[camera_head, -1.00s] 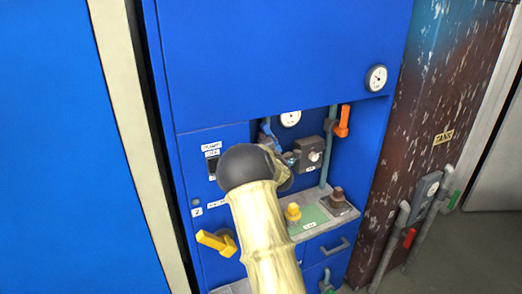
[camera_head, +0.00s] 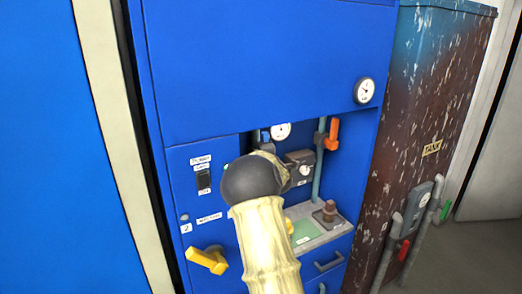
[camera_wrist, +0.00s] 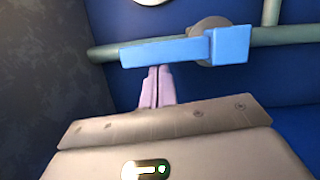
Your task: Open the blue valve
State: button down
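The blue valve handle (camera_wrist: 165,53) lies across the upper middle of the wrist view, roughly along a grey-green horizontal pipe (camera_wrist: 285,36). Its wider end (camera_wrist: 230,45) sits at a round grey fitting on the pipe. My gripper (camera_wrist: 154,70) shows two pinkish fingers side by side with no clear gap. The fingertips are right at the handle's lower edge, near its left part; I cannot tell whether they touch it. In the head view my arm hides the gripper and the blue handle.
A blue cabinet (camera_head: 270,55) has a recess with an orange handle (camera_head: 333,133), gauge (camera_head: 281,131) and shelf (camera_head: 325,236). A yellow handle (camera_head: 207,260) sticks out at lower left. A rusty tank (camera_head: 425,120) stands at right; the floor (camera_head: 480,255) there is clear.

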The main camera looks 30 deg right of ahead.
jog(key=shift+a, duration=0.1)
jog(key=s+a+b, duration=0.5)
jog(key=s+a, duration=0.1)
jog(key=s, duration=0.3)
jog(key=shift+s, duration=0.4)
jog(key=shift+w, duration=0.15)
dwell(0.4)
jog(key=w+d+p, duration=0.4)
jog(key=w+d, duration=0.1)
jog(key=w, duration=0.4)
jog(key=shift+w+d+p, duration=0.25)
jog(key=shift+d+p, duration=0.1)
jog(key=shift+d, duration=0.05)
